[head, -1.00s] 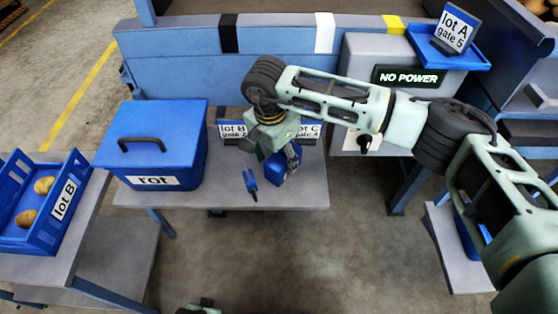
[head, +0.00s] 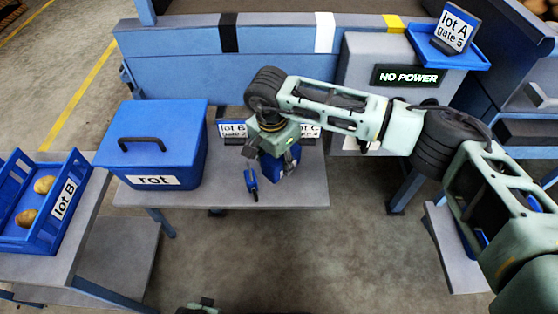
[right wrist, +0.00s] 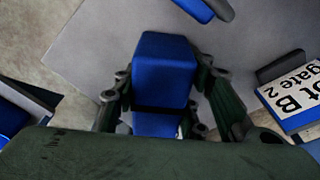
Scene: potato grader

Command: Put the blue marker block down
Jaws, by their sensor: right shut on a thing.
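The blue marker block (right wrist: 165,65) is between the fingers of my right gripper (right wrist: 160,110), which is shut on it. In the head view my right gripper (head: 277,152) hangs over the right half of the grey table, with the block (head: 283,168) at its lower end, partly hidden by the fingers. I cannot tell whether the block touches the tabletop. A small pale green part at the bottom edge of the head view may belong to my left gripper; its fingers are hidden.
The grey table (head: 230,196) holds a lidded blue rot bin (head: 150,150) at left. A small blue pronged object (head: 251,183) lies left of the block. Lot B (head: 232,129) and lot C (head: 309,130) signs stand behind. Bare tabletop shows at front right.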

